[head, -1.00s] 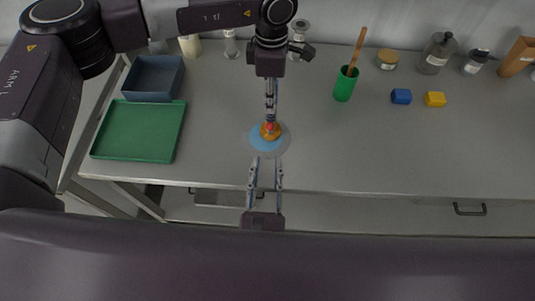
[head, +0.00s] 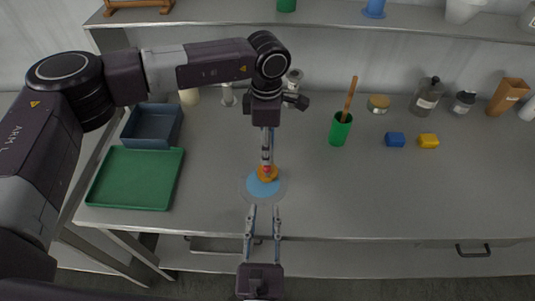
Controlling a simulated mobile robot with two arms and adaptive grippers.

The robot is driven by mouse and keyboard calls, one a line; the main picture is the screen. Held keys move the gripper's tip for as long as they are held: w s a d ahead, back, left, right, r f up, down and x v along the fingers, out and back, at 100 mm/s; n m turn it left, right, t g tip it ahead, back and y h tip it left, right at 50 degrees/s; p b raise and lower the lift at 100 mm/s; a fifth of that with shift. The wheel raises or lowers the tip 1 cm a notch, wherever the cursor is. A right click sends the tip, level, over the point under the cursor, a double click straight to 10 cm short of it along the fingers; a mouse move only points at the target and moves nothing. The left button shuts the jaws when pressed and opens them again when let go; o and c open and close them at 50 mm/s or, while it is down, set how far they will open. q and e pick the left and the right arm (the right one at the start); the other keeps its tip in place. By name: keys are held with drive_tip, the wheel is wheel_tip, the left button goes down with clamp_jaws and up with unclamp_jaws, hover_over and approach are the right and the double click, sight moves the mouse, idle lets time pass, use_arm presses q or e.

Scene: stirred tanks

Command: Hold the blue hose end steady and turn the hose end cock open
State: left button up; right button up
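A small orange piece with a red spot (head: 267,173), probably the cock, sits over a light blue round patch (head: 262,188) near the table's front edge. The hose end itself is too small to tell apart. My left gripper (head: 267,162) points down from behind, its narrow fingers reaching the orange piece. They show edge-on and overlap, so their grip is unclear. My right gripper (head: 263,209) comes in from the front with two parted fingers. It is open and empty, its tips just in front of the blue patch.
A green tray (head: 105,193) and a blue-grey bin (head: 151,143) stand at the left. A green cup (head: 340,130) with a wooden stick, a blue block (head: 395,139), a yellow block (head: 428,141) and bottles stand right. A shelf (head: 330,25) runs behind. The table's front right is clear.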

use_arm(q)
drive_tip(key=shift+r, duration=0.1)
wheel_tip(320, 180, up, 12)
drive_tip(key=shift+f, duration=0.1)
idle(0.4)
